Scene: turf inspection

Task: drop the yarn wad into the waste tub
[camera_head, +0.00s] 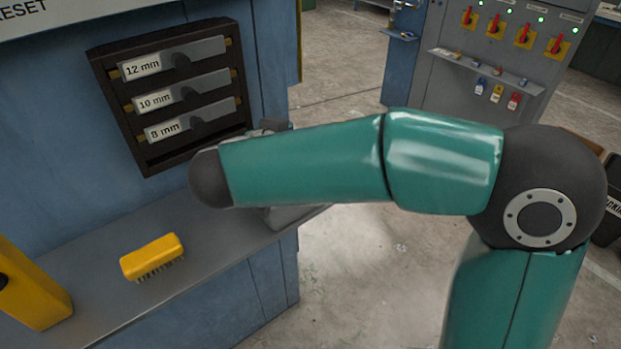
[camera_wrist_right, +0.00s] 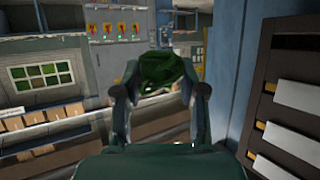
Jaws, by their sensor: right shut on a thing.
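In the right wrist view, my right gripper (camera_wrist_right: 165,88) is shut on a dark green, crumpled clump, the yarn wad (camera_wrist_right: 160,70). The wad sits between the two fingertips, off any surface. In the head view, my teal right arm comes in from the right and reaches across the bench end. It hides the wad and most of the right gripper. I cannot make out the waste tub for certain in either view. My left gripper is in neither view.
A yellow brush (camera_head: 152,255) lies on the grey bench (camera_head: 95,290), near a yellow object (camera_head: 30,290) at left. A dark drawer rack (camera_head: 165,160) with size labels is on the blue wall. A grey switch cabinet (camera_head: 440,80) stands behind. Open floor lies right of the bench.

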